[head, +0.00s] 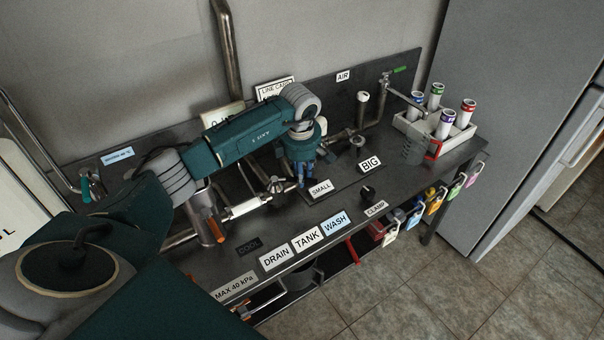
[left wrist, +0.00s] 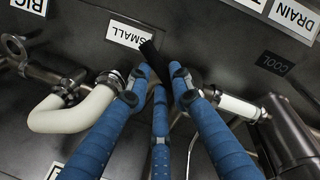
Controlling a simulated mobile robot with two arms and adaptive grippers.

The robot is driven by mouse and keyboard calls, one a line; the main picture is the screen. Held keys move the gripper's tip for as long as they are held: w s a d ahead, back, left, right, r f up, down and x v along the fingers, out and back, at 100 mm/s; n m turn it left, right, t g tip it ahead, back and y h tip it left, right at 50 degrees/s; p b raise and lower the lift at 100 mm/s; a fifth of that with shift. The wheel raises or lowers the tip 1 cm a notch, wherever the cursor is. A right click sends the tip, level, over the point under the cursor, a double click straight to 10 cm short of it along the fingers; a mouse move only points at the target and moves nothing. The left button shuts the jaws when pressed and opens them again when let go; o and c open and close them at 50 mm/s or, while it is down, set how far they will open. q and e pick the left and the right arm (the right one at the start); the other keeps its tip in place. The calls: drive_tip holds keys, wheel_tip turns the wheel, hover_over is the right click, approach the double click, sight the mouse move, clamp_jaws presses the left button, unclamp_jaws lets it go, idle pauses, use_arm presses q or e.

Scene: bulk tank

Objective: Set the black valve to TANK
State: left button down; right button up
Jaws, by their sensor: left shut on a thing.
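My left gripper (head: 302,181) reaches down from its teal arm to the pipework behind the SMALL label (head: 320,188). In the left wrist view, its blue fingers (left wrist: 160,82) are shut around the black valve handle (left wrist: 152,58), whose free end sticks out beside the SMALL label. The fingers hide the rest of the handle and its pivot. In the head view the handle is hidden by the gripper. The TANK label (head: 307,240) is on the bench's front edge, between DRAIN (head: 276,257) and WASH (head: 335,223). My right gripper is not in view.
A crate (head: 452,141) of capped tubes is at the right end. Padlocks (head: 436,205) hang along the front edge.

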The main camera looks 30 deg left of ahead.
use_arm(q)
drive_tip(key=shift+s, duration=0.1)
drive_tip(key=s+m+h+b, duration=0.1)
drive_tip(key=s+m+b, duration=0.5)
drive_tip(key=m, duration=0.3)
drive_tip(key=shift+s+d+m+h+b, duration=0.15)
drive_tip(key=shift+s+m+h+b, duration=0.1)
drive_tip(key=shift+m+h+b, duration=0.25)
idle(0.4)
drive_tip(key=c, duration=1.5)
unclamp_jaws()
drive_tip(key=shift+s, duration=0.1)
drive_tip(key=shift+c, duration=0.2)
drive_tip(key=shift+r, duration=0.15)
